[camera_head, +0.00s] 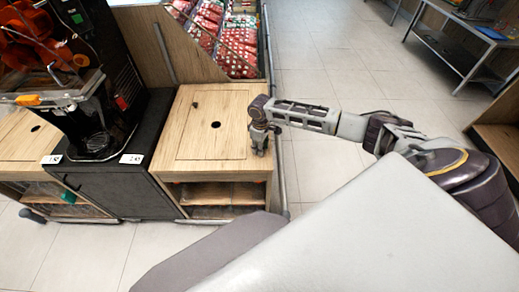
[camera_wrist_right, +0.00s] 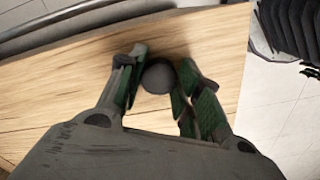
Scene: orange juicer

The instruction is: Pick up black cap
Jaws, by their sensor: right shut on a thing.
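The black cap (camera_wrist_right: 158,77) shows in the right wrist view as a dark, round thing between the fingers of my right gripper (camera_wrist_right: 160,82). My right gripper is shut on it, above the wooden counter surface. In the head view my right gripper (camera_head: 260,146) points down at the right edge of the wooden cabinet; the cap cannot be made out there. Whether the cap touches the wood cannot be told. My left gripper is not in view.
The wooden cabinet (camera_head: 190,153) has a dark round hole (camera_head: 215,125) and a small dark mark in its top. The juicer (camera_head: 100,85) stands at the left. Red packages (camera_head: 238,45) fill a bin behind. A metal table (camera_head: 455,50) stands far right. The tiled floor between is clear.

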